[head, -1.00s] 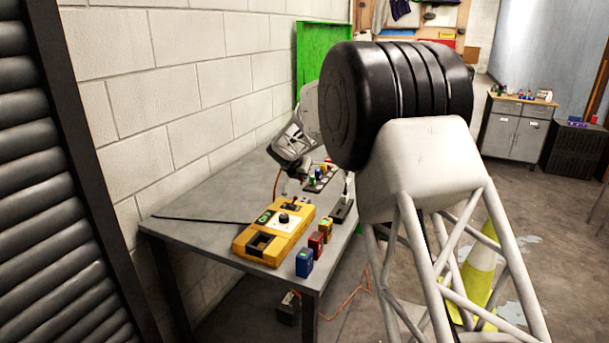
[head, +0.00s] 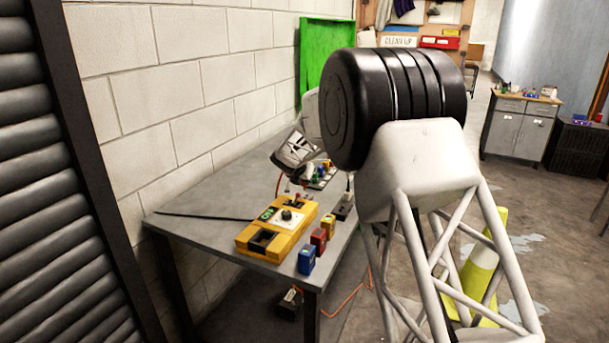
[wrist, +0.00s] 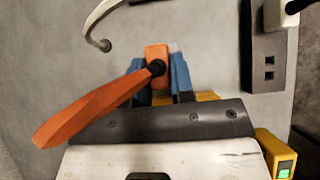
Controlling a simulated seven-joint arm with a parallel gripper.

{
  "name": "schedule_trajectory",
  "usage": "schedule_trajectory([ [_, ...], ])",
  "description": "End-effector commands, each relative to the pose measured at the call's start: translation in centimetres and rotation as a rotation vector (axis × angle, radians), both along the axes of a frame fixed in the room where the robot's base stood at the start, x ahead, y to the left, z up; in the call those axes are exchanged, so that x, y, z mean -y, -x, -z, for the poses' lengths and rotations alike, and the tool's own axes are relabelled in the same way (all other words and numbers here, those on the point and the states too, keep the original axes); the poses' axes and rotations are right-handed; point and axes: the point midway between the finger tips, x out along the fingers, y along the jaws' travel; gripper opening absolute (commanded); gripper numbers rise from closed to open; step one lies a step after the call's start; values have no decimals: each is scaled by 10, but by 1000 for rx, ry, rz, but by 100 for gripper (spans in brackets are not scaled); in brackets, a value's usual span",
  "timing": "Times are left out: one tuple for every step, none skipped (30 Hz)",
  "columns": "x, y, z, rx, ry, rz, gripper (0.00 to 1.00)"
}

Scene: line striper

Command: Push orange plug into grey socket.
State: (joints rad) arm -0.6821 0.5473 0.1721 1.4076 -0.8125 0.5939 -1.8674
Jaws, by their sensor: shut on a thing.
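My gripper (wrist: 160,76) is shut on the orange plug (wrist: 157,54), which sits between its two blue fingers in the wrist view. A thick orange cable (wrist: 85,112) runs from the plug to the lower left. A dark grey socket strip (wrist: 268,50) with two square holes lies to the right, apart from the plug. A white plug (wrist: 290,7) sits at its upper end. In the head view my gripper (head: 290,183) hangs above the table, behind the yellow device; the orange plug is too small to make out there. The socket strip (head: 344,208) is at the table's right edge.
The yellow device (head: 277,228) stands on the grey table (head: 205,205). Blue (head: 306,260), red (head: 318,241) and yellow (head: 328,226) blocks line its right side. A pale curved cable (wrist: 103,28) lies left of the plug. The left tabletop is mostly clear.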

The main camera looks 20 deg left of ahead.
Motion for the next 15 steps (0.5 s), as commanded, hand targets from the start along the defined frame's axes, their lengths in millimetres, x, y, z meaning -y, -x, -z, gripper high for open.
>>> schedule_trajectory([
  [0, 0, 4, 0, 1, -1, 0],
  [0, 0, 6, 0, 1, -1, 0],
  [0, 0, 8, -1, 1, 1, 0],
  [0, 0, 10, -1, 1, 1, 0],
  [0, 0, 12, -1, 1, 1, 0],
  [0, 0, 14, -1, 0, 1, 0],
  [0, 0, 15, -1, 0, 1, 0],
  [0, 0, 16, -1, 0, 1, 0],
  [0, 0, 18, -1, 1, 1, 0],
  [0, 0, 19, -1, 1, 1, 0],
  [0, 0, 19, -1, 1, 1, 0],
  [0, 0, 20, -1, 1, 1, 0],
  [0, 0, 21, -1, 1, 1, 0],
  [0, 0, 21, -1, 1, 1, 0],
  [0, 0, 21, -1, 1, 1, 0],
])
